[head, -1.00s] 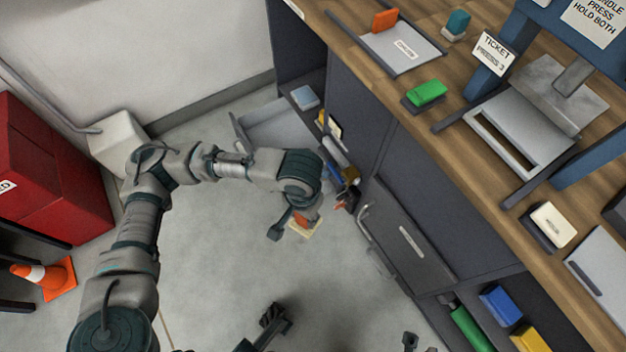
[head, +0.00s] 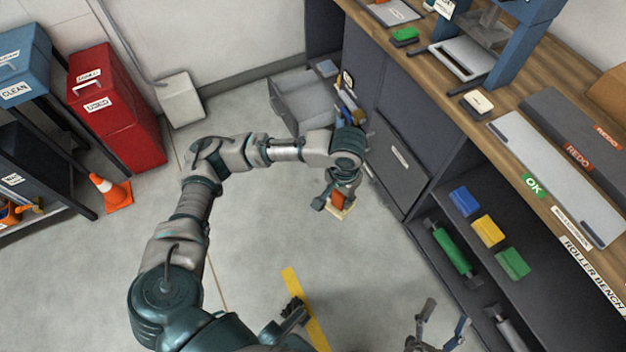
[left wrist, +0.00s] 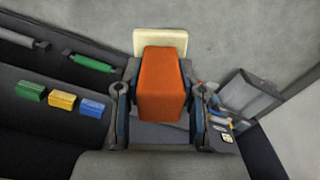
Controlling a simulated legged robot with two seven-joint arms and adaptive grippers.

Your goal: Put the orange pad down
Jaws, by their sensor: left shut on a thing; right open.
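The orange pad (head: 338,200) is in my left gripper (head: 335,197), held in the air in front of the cabinets. In the left wrist view the orange pad (left wrist: 162,88) sits between the two fingers. A cream plate (left wrist: 160,41) shows at its far end; it moves with the pad in the head view. My left gripper is shut on the pad. My right gripper (head: 438,328) is open and empty at the bottom of the head view, its fingers spread.
The bench (head: 540,185) carries a grey plate and a green pad (head: 405,35). The open shelf below holds blue, yellow and green pads (head: 487,231) and a green roller (head: 452,249). A drawer (head: 300,105) stands open. A cone (head: 110,192) stands at left; floor between is clear.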

